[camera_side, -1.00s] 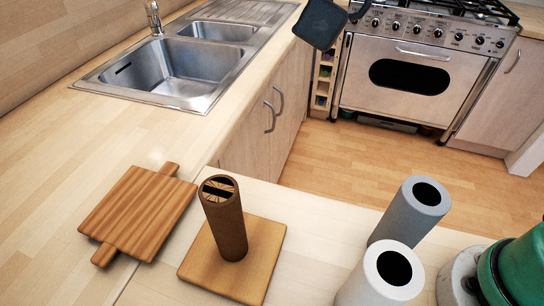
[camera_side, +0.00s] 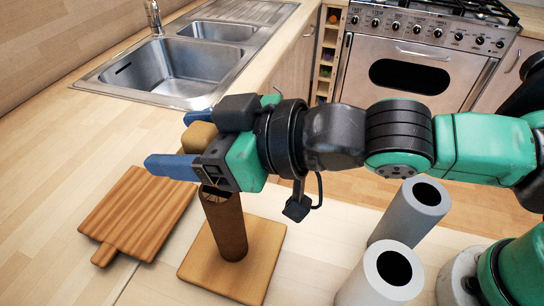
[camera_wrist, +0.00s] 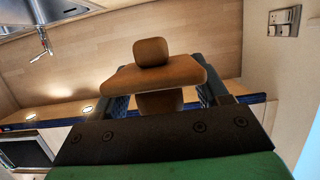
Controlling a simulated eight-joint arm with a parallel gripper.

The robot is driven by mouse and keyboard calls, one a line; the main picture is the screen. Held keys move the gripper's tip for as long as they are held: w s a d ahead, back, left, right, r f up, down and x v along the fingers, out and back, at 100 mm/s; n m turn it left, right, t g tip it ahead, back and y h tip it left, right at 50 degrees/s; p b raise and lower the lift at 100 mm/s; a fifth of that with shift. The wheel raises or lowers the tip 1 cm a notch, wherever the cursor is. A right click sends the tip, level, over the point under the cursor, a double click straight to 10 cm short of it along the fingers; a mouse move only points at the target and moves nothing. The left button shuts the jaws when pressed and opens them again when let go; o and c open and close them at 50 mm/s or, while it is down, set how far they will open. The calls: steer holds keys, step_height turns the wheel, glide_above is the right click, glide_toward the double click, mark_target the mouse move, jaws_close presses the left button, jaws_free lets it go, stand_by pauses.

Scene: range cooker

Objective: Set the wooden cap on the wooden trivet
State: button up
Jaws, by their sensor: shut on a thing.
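My gripper (camera_side: 180,142) is shut on the wooden cap (camera_side: 200,137), a tan-brown piece between its blue fingers. In the wrist view the cap (camera_wrist: 165,80) shows a wide slab, a rounded knob above and a narrower block below.
A dark brown cylinder (camera_side: 226,228) stands on a plain square board (camera_side: 222,276) right of the striped board; the gripper hides part of its top. Grey (camera_side: 408,216) and white (camera_side: 376,280) hollow cylinders stand farther right. A sink (camera_side: 180,72) lies behind.

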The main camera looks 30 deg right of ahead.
steer(key=shift+f, duration=2.25)
steer(key=shift+f, duration=0.2)
steer(key=o, duration=1.2)
steer(key=shift+o, duration=0.2)
steer(key=shift+v, duration=2.55)
steer(key=shift+r, duration=0.1)
steer(key=shift+c, duration=0.2)
steer(key=shift+s+d, duration=0.15)
steer(key=c, duration=0.3)
